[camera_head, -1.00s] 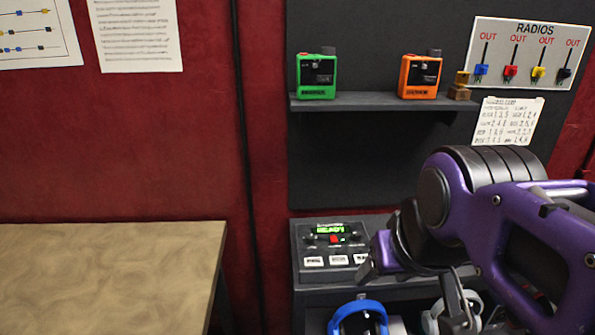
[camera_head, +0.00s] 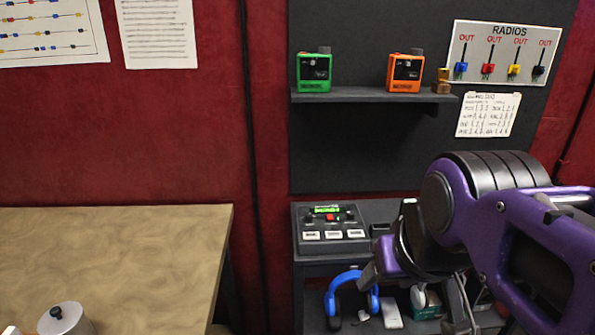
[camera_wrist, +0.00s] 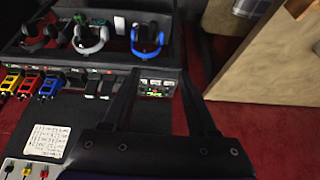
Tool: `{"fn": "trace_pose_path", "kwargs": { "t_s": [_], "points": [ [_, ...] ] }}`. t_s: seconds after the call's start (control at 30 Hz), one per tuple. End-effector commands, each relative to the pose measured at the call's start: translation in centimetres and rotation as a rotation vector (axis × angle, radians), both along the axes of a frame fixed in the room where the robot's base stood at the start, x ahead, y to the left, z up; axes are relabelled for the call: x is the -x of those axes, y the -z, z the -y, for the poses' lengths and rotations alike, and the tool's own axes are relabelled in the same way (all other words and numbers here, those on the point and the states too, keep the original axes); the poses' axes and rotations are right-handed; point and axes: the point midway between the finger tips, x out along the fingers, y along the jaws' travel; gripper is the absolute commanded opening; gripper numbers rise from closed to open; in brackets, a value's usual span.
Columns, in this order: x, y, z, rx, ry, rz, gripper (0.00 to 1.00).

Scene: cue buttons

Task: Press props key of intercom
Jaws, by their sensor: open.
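The intercom (camera_head: 330,229) is a dark box on top of the low shelf unit, with a lit green display, a red button and a row of three white keys along its front. The key labels are too small to read. In the wrist view the intercom (camera_wrist: 156,88) appears small between the two fingers, some way beyond them. My gripper (camera_wrist: 160,78) is open and empty, apart from the intercom. In the head view my purple arm is to the right of the intercom, and the fingers are partly hidden.
Green (camera_head: 314,72) and orange (camera_head: 405,72) radios stand on the upper shelf (camera_head: 370,97). A wooden table (camera_head: 130,250) is at left, bearing a metal pot (camera_head: 65,320). The wall space above the intercom is clear.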

Motion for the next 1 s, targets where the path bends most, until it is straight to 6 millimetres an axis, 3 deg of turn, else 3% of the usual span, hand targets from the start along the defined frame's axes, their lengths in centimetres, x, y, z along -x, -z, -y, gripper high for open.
{"fn": "trace_pose_path", "kwargs": {
  "t_s": [0.1,0.4,1.0],
  "points": [
    [0.00,0.00,0.00,0.000,0.000,0.000,0.55],
    [0.00,-0.01,0.00,0.000,0.000,0.000,0.01],
    [0.00,-0.01,0.00,0.000,0.000,0.000,0.00]
  ]
}}
